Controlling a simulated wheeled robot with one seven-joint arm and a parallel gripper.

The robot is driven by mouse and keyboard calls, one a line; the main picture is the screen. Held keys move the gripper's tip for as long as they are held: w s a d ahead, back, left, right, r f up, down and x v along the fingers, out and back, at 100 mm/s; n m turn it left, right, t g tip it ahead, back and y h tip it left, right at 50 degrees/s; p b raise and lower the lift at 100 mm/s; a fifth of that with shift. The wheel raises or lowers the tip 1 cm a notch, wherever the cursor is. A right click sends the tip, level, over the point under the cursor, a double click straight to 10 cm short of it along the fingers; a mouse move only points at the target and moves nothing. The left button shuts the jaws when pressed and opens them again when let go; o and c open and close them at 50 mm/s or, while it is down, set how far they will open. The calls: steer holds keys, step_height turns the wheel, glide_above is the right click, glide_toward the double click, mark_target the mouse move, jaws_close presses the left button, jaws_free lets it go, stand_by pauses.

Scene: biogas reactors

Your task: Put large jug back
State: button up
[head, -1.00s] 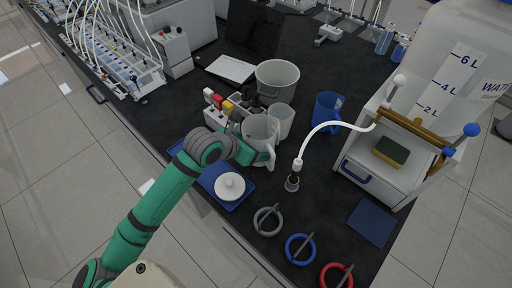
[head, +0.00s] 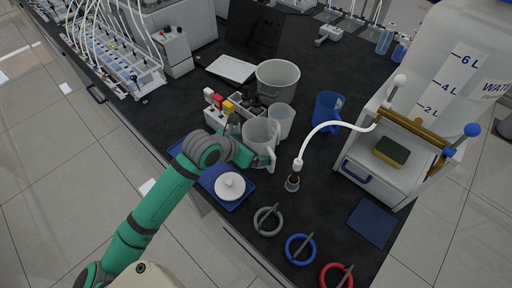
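A large pale grey jug (head: 260,143) stands upright in the head view at the middle of the bench, its handle on the right side. My gripper (head: 245,154) is right at the jug's near left side. Its fingers are hidden by my wrist and the jug, so I cannot tell whether they are closed on it. I also cannot tell whether the jug's base touches the bench. A smaller pale beaker (head: 283,121) stands just behind the jug. A blue jug (head: 326,109) stands farther right.
A grey bucket (head: 278,82) and a rack with red and yellow blocks (head: 216,112) are behind. A white lidded dish (head: 230,186) sits on a blue mat (head: 208,177) in front. A white hose (head: 318,128) arches on the right. Grey, blue and red rings line the front edge.

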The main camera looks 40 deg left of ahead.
steer(key=v, duration=1.1)
steer(key=shift+r, duration=0.1)
